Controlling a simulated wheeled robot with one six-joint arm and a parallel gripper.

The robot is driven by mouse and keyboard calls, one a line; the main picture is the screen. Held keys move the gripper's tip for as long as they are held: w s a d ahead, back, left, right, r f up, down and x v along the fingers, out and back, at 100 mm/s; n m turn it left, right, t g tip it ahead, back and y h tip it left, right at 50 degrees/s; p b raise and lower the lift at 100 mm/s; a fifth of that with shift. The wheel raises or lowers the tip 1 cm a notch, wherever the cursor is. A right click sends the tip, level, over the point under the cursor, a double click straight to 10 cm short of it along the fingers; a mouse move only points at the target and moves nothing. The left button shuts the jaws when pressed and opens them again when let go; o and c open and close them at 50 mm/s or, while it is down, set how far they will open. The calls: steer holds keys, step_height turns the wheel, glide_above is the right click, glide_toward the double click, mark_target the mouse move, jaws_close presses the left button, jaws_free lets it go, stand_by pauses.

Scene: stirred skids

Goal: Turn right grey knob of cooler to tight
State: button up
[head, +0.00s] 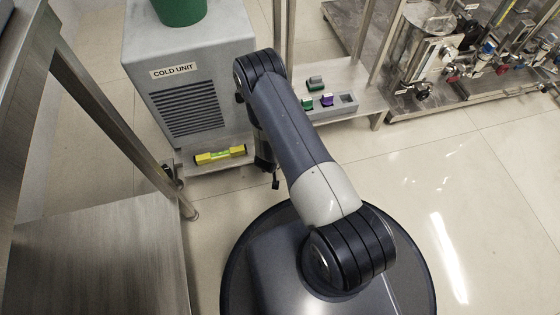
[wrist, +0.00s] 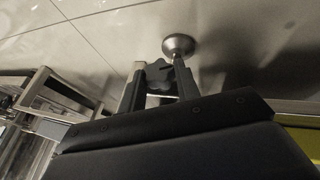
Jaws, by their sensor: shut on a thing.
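The cooler is a grey box (head: 222,62) marked COLD UNIT, with a louvred front, at the upper left of the head view. My gripper (head: 266,170) is low by its right front corner, partly hidden behind my arm. In the wrist view my gripper (wrist: 160,78) has its two fingers on either side of a dark lobed knob (wrist: 157,71) and is shut on it. Whether this is the right knob, and its turn position, I cannot tell. No knob shows clearly in the head view.
A yellow level (head: 220,155) lies on the low shelf below the cooler. Small coloured blocks (head: 316,82) sit on the shelf to the right. A round metal disc (wrist: 178,45) is just beyond the knob. A steel table (head: 100,255) stands at left; floor at right is clear.

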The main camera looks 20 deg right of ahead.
steer(key=shift+d+y+b, duration=0.15)
steer(key=shift+y+b, duration=0.25)
steer(key=shift+y, duration=0.2)
steer(key=shift+d+r+m+y, duration=0.15)
steer(key=shift+m+y, duration=0.25)
steer(key=shift+y, duration=0.9)
steer(key=shift+d+m+y+p, duration=0.15)
steer(key=shift+m+y+p, duration=0.1)
steer(key=shift+y, duration=0.6)
steer(key=shift+d+m+y+p, duration=0.15)
steer(key=shift+y+p, duration=0.1)
steer(key=shift+y, duration=0.6)
steer(key=shift+d+f+y, duration=0.2)
steer(key=shift+f+y, duration=0.05)
steer(key=shift+y, duration=0.65)
steer(key=shift+d+f+m+y+b, duration=0.2)
steer(key=shift+m+y+b, duration=0.4)
steer(key=shift+y, duration=0.5)
steer(key=y, duration=0.2)
steer(key=m+t+y, duration=0.1)
steer(key=y, duration=0.1)
steer(key=y+b, duration=0.1)
steer(key=y, duration=0.2)
steer(key=shift+d+f+m+t, duration=0.15)
steer(key=shift+f+m+t, duration=0.25)
steer(key=shift+w+f+m+t+y, duration=0.1)
steer(key=shift+m+t+y, duration=0.2)
steer(key=shift+y, duration=0.5)
